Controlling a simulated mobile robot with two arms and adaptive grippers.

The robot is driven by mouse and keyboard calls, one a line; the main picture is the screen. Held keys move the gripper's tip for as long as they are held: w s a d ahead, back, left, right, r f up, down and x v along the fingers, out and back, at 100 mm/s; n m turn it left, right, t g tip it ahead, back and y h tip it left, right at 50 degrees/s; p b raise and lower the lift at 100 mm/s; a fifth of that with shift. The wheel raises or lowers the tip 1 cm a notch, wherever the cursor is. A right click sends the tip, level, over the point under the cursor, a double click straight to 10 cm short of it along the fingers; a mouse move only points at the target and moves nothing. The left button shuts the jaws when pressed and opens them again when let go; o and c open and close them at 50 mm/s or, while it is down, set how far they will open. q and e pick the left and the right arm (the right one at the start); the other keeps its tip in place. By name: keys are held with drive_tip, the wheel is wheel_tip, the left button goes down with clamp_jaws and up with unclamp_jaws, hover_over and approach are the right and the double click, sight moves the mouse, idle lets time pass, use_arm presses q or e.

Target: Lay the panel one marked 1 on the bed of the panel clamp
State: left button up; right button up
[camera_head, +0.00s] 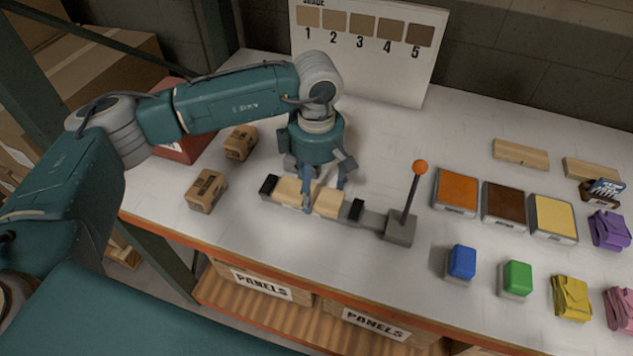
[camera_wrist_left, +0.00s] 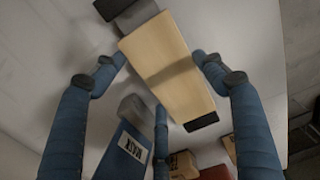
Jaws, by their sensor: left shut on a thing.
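A pale wooden panel (camera_head: 291,190) lies along the bed of the panel clamp between its two black end blocks. No number shows on it, so I cannot tell its mark. The panel clamp (camera_head: 401,227) has a lever with an orange knob at its right end. My left gripper (camera_head: 322,198) is over the panel from above and shut on it, hiding its middle in the head view. In the left wrist view the panel (camera_wrist_left: 166,62) lies between my blue fingers (camera_wrist_left: 160,62), with a black block at its lower end. My right gripper is not in view.
Two small cartons (camera_head: 206,190) and a red box (camera_head: 182,150) stand left of the clamp. Orange (camera_head: 456,192), brown and yellow trays, blue (camera_head: 461,262) and green blocks, folded cloths and wooden pieces (camera_head: 521,154) lie right. A shade board (camera_head: 370,45) stands behind.

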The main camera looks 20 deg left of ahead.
sight(317, 191)
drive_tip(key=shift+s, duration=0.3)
use_arm(q)
drive_tip(key=shift+f, duration=0.1)
drive_tip(key=o, duration=1.2)
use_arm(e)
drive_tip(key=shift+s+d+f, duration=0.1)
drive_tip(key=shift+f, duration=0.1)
use_arm(q)
drive_tip(key=shift+r, duration=0.5)
wheel_tip(317, 191, up, 11)
drive_tip(key=b, duration=0.3)
drive_tip(key=shift+r+b, duration=0.2)
drive_tip(key=shift+b, duration=0.1)
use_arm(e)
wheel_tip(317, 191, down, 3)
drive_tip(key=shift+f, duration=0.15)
